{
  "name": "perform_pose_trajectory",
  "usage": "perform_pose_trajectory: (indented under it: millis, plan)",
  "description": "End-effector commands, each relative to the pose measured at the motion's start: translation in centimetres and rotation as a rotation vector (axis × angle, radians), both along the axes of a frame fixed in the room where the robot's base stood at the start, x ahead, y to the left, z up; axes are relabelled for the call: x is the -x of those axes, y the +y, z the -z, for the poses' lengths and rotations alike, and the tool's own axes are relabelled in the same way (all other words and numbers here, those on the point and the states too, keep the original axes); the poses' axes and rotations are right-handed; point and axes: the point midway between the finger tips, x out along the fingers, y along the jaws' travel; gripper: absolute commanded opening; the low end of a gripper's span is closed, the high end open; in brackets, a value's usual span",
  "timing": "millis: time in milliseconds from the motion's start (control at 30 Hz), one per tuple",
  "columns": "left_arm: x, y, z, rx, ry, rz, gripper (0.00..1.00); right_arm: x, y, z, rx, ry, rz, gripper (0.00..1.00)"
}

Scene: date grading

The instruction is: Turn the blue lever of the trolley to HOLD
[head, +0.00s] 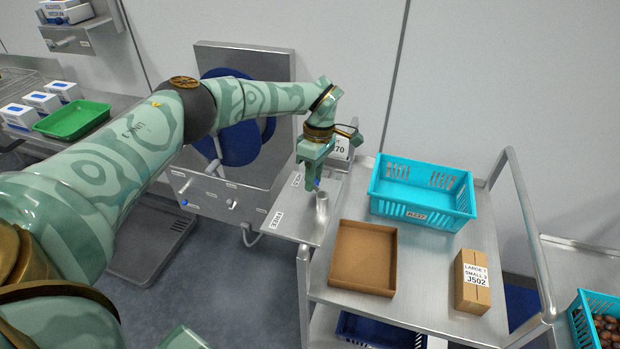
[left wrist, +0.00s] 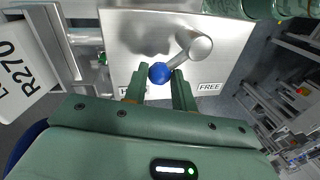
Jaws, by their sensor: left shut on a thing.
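The lever's blue ball knob (left wrist: 160,73) sits between the two fingers of my left gripper (left wrist: 160,84), which is shut on it. The lever's metal hub (left wrist: 197,46) is up and to the right of the knob in the left wrist view. A FREE label (left wrist: 209,87) shows right of the fingers. A label starting with H (left wrist: 128,91) is partly hidden behind the left finger. The knob lies between the two labels. In the head view my left gripper (head: 313,186) reaches down to the lever plate (head: 308,235) on the trolley's left side.
The trolley top (head: 425,300) holds a teal basket (head: 420,212), a brown open tray (head: 341,284) and a labelled carton (head: 465,298). A metal wall unit (head: 215,198) is left of the plate.

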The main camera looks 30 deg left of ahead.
Motion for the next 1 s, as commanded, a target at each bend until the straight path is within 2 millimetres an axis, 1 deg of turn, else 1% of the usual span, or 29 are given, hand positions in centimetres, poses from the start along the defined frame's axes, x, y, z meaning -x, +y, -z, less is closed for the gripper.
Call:
perform_pose_trajectory:
  millis: [33, 233, 667, 700, 767, 800, 1000]
  plan:
    - [-0.18, -0.3, -0.1, 0.003, -0.003, 0.017, 0.04, 0.02, 0.0, 0.09, 0.0, 0.0, 0.0, 0.43]
    - [-0.28, -0.5, -0.07, 0.004, 0.0, 0.06, 0.03, 0.04, 0.0, 0.18, 0.0, 0.001, 0.0, 0.43]
    - [-0.23, -0.66, 0.0, 0.007, 0.001, 0.071, 0.03, 0.05, 0.01, 0.2, 0.0, 0.001, 0.0, 0.43]
    - [-0.23, -0.67, 0.01, 0.007, 0.002, 0.071, 0.28, 0.04, 0.01, 0.2, 0.0, 0.001, 0.0, 0.43]
    - [-0.22, -0.66, 0.02, 0.007, 0.002, 0.071, 0.45, 0.04, 0.05, 0.2, -0.001, 0.001, 0.0, 0.43]
    - [-0.22, -0.62, 0.03, 0.007, 0.002, 0.071, 0.48, 0.05, 0.11, 0.21, -0.002, 0.002, 0.001, 0.43]
    - [-0.21, -0.45, 0.05, 0.003, 0.003, 0.069, 0.48, 0.05, 0.14, 0.2, -0.002, 0.001, 0.001, 0.43]
